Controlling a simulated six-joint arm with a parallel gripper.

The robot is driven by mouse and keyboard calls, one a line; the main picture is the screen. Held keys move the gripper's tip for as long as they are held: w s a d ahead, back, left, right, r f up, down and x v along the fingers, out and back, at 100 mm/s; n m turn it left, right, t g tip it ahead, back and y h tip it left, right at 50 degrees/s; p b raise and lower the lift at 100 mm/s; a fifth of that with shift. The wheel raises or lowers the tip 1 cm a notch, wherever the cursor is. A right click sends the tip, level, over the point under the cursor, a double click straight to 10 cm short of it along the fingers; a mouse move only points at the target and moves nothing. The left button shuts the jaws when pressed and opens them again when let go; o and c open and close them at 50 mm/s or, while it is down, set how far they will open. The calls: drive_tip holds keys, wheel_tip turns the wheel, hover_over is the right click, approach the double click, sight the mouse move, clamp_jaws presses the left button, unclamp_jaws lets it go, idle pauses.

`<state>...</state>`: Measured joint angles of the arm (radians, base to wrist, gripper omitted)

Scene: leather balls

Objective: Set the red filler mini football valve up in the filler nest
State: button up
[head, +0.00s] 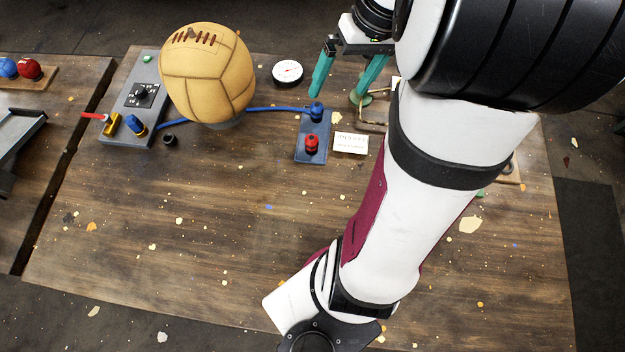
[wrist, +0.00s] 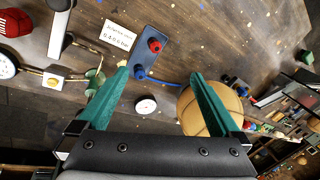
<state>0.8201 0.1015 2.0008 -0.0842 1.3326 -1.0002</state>
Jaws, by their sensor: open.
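A small red knob-like piece (head: 311,143) stands on the near part of a blue-grey plate (head: 304,156); it also shows in the wrist view (wrist: 154,46). A blue fitting (head: 316,111) with a blue hose stands at the plate's far end. I cannot tell which part is the filler nest. Small red and blue balls (head: 29,68) lie on a board at the far left. A red ribbed thing (wrist: 12,22) is cut off at the wrist view's corner. My gripper (head: 337,96) has its green fingers apart and empty, above the table behind the plate; its fingers also show in the wrist view (wrist: 160,75).
A tan laced ball (head: 207,75) sits on a stand, beside a control panel (head: 140,95). A round gauge (head: 288,73) and a printed card (head: 350,142) lie near the plate. My arm hides much of the table's right side. The front left is clear.

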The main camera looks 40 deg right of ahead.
drive_tip(key=s+a+r, duration=0.2)
drive_tip(key=a, duration=1)
drive_tip(key=s+a+f+m+g+h, duration=0.1)
drive_tip(key=s+a+f, duration=0.1)
drive_tip(key=s+a, duration=0.7)
drive_tip(key=shift+s+a+f+m+g, duration=0.25)
drive_tip(key=shift+s+m+g, duration=0.15)
drive_tip(key=shift+s, duration=0.1)
